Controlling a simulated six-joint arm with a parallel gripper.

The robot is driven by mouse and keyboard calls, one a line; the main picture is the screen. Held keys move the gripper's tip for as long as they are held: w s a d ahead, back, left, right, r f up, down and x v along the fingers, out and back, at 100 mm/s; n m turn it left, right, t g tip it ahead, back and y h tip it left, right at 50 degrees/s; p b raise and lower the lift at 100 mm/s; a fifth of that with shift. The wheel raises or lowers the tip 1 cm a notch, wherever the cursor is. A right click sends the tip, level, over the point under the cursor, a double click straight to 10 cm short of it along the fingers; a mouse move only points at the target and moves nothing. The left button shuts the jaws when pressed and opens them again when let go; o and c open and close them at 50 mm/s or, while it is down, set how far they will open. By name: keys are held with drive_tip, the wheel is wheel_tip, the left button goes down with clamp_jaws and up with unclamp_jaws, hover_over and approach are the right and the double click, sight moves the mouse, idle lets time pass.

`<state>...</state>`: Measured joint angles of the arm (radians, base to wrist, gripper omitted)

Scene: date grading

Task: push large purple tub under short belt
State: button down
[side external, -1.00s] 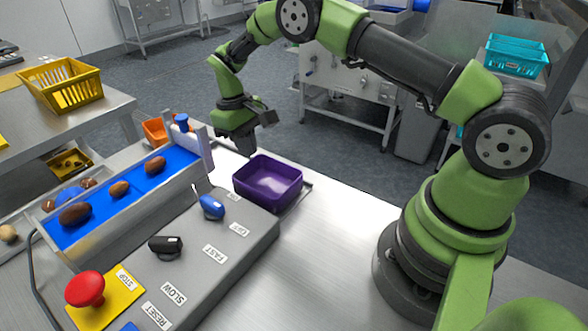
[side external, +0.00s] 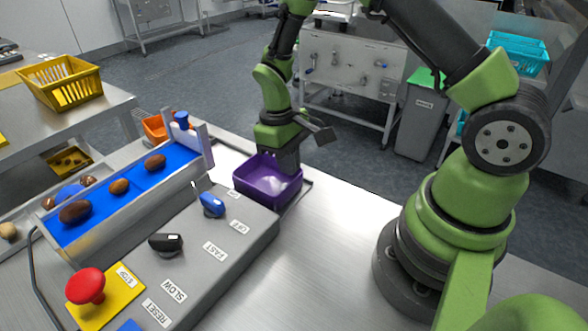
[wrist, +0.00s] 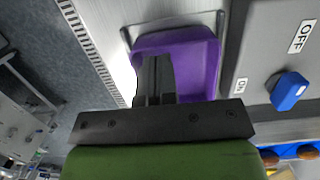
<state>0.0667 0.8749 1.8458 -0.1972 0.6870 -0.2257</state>
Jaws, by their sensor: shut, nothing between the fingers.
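The large purple tub (side external: 254,187) stands on the steel table, off the right end of the short blue belt (side external: 136,187) and beside the grey control box. It also shows in the wrist view (wrist: 200,66). My gripper (side external: 290,168) is shut and empty, pointing down at the tub's far right side. In the wrist view my closed fingers (wrist: 153,62) overlap the tub's edge. I cannot tell whether the fingertips are inside the tub or just behind its wall, or whether they touch it. The belt carries a few brown dates.
The grey control box with a blue switch (side external: 212,204), black knob (side external: 166,243) and red stop button (side external: 86,287) lies in front of the tub. A thin metal rail runs around the tub's right side. An orange basket (side external: 154,128) is behind the belt.

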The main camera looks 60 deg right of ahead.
sight(251, 158)
drive_tip(key=shift+s, duration=0.55)
drive_tip(key=shift+s+f, duration=0.15)
drive_tip(key=shift+f, duration=0.7)
drive_tip(key=w, duration=1.1)
drive_tip(key=shift+w, duration=0.3)
